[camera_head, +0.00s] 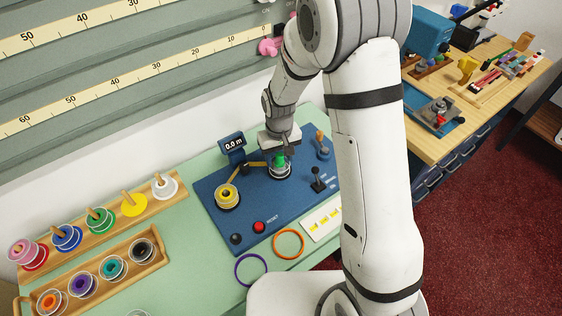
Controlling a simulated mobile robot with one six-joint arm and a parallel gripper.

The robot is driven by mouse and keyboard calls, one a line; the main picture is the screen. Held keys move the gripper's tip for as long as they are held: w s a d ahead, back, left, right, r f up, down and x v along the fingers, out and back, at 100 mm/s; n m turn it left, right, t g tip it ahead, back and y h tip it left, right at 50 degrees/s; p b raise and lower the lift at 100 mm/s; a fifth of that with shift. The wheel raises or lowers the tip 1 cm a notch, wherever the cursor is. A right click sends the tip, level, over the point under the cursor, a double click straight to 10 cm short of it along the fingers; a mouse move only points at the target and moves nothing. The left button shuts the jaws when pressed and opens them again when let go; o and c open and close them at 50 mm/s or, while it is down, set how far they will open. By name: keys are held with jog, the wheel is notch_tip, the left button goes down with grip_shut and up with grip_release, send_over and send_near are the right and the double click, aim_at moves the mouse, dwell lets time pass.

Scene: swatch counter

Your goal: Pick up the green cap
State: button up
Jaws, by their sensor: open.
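The green cap (280,161) is a small upright piece on top of a round, clear-rimmed holder (279,172) on the blue panel. My gripper (283,151) points down right above the cap, with its dark fingers at or around the cap's top. My gripper is open. The fingers partly hide the cap, and I cannot tell whether they touch it.
Wooden racks of coloured spools stand left. Purple (251,270) and orange (289,243) rings lie in front.

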jog(key=c, duration=0.9)
jog(key=shift+r, duration=0.1)
